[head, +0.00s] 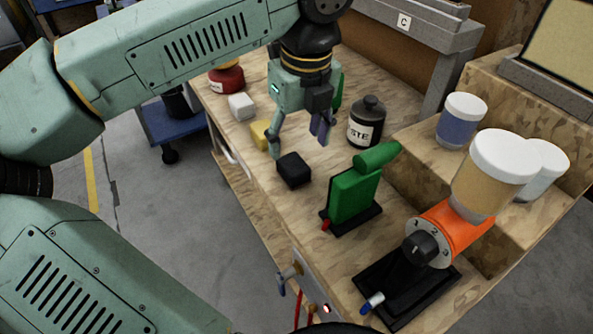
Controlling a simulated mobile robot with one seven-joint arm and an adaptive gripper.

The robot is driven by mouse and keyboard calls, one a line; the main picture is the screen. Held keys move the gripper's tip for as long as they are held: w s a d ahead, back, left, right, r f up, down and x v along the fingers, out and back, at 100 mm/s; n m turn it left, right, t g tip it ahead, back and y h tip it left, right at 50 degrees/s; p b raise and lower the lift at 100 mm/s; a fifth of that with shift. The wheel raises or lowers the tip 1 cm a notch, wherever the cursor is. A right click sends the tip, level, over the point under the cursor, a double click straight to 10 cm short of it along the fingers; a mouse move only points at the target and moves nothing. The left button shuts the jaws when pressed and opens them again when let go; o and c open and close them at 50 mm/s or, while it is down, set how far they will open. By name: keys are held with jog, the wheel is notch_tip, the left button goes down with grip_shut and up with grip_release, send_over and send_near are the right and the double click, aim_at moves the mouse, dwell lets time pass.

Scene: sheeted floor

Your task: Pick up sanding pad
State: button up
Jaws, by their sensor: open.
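Three small blocks lie in a row along the left edge of the wooden bench: a black block (293,170), a yellow block (260,134) and a white block (241,106). I cannot tell for sure which of them is the sanding pad. My gripper (298,146) points down over the bench with its fingers apart and nothing between them. In the picture its fingertips are just above the black block, apart from it as far as I can tell. The gripper's left finger shows beside the yellow block.
A green upright tool (350,193) and an orange grinder-like device (450,228) stand at the front. A dark labelled jar (367,122) stands right of the gripper. A red container (226,80) is at the back left. Tubs stand on a raised wooden step (420,148).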

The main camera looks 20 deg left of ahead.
aim_at(293, 163)
jog(key=f, duration=0.2)
jog(key=a+f+b, duration=0.1)
jog(key=f, duration=0.2)
jog(key=w+f+b, duration=0.1)
jog(key=f, duration=0.2)
jog(key=shift+a, duration=0.15)
jog(key=shift+r, duration=0.1)
jog(key=shift+c, duration=0.5)
jog(key=c, duration=1.2)
jog(key=shift+c, duration=0.2)
jog(key=shift+r+b, duration=0.4)
jog(key=shift+r, duration=0.1)
notch_tip(293, 163, up, 2)
jog(key=shift+r+b, duration=0.1)
jog(key=shift+b, duration=0.25)
jog(key=s+r+b, duration=0.1)
jog(key=s+b, duration=0.2)
jog(key=s, duration=1.3)
jog(key=shift+a+r, duration=0.25)
jog(key=shift+r, duration=0.15)
